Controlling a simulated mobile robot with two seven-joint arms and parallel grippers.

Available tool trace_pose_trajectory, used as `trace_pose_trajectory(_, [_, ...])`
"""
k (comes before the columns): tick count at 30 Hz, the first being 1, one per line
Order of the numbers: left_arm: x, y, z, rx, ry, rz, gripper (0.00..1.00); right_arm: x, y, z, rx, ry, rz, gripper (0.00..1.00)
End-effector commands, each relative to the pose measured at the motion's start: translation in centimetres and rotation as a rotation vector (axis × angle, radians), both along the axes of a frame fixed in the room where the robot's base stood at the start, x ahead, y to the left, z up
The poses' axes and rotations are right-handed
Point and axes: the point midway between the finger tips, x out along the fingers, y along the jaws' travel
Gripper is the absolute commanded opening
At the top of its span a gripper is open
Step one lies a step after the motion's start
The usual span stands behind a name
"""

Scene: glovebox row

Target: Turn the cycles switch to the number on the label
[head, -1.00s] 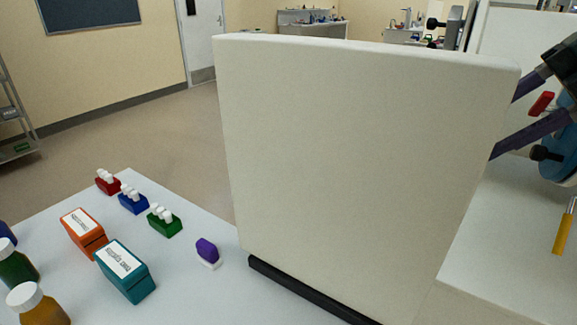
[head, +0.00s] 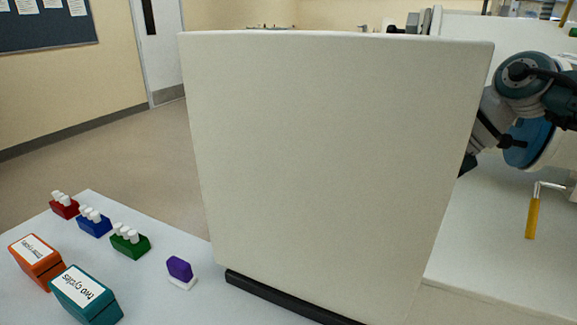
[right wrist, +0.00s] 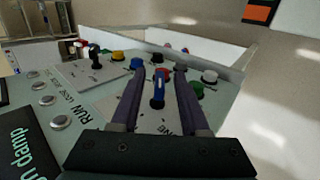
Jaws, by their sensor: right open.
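A teal box (head: 88,293) on the left table carries a white label (head: 82,287) reading "two cycles", turned upside down to me. In the right wrist view, a switch with a blue lever handle (right wrist: 158,88) stands on a pale plate (right wrist: 150,118) printed with dark lettering, of which only "NE" is clear. My right gripper (right wrist: 159,72) is open, with one dark purple finger on each side of the blue handle. I cannot tell whether a finger touches it. In the head view the right gripper's fingers are hidden behind the white upright panel. My left gripper is not in view.
The tall white panel (head: 330,170) blocks much of the head view. A yellow-handled tool (head: 532,215) lies on the right worktop. Close around the switch stand a yellow knob (right wrist: 118,56), a green knob (right wrist: 196,90), a white knob (right wrist: 210,76) and silver buttons (right wrist: 47,100).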

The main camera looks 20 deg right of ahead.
Motion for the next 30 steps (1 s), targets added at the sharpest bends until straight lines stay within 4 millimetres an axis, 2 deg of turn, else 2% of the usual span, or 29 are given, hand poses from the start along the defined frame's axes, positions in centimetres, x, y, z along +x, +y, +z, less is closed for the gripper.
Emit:
trace_pose_trajectory(8, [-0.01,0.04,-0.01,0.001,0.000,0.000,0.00,0.10,0.12,-0.20,-0.001,0.001,0.000,0.45])
trace_pose_trajectory(20, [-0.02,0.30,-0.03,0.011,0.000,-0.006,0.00,0.08,0.10,-0.18,-0.001,0.001,0.000,0.01])
trace_pose_trajectory(30, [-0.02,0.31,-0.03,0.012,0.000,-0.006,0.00,0.08,0.09,-0.16,0.000,0.000,0.000,0.00])
